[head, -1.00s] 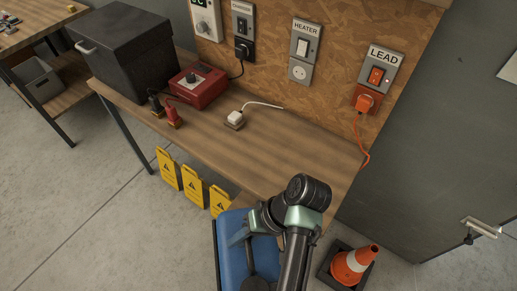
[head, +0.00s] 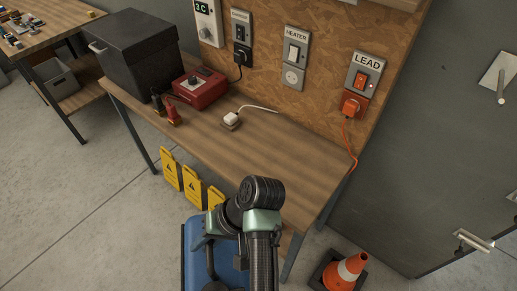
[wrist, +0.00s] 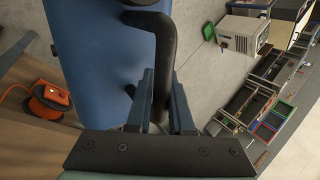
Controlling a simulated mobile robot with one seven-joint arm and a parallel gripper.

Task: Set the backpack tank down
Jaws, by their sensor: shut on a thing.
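The backpack tank (head: 196,262) is a blue body at the bottom of the head view, in front of the workbench and partly behind my arm. In the wrist view the blue tank (wrist: 100,60) fills the left middle, with a black bar handle (wrist: 165,50) along its right side. My gripper (wrist: 163,85) is shut on this handle, its two fingers on either side of the bar. The tank's underside is hidden, so I cannot tell whether it touches the floor. The gripper's fingers are hard to make out in the head view.
The wooden workbench (head: 265,155) carries a black box (head: 135,55), a red charger (head: 201,88) and a white plug (head: 231,119). Yellow signs (head: 193,187) stand below it. A traffic cone (head: 347,268) stands at right. An orange reel (wrist: 47,103) shows in the wrist view.

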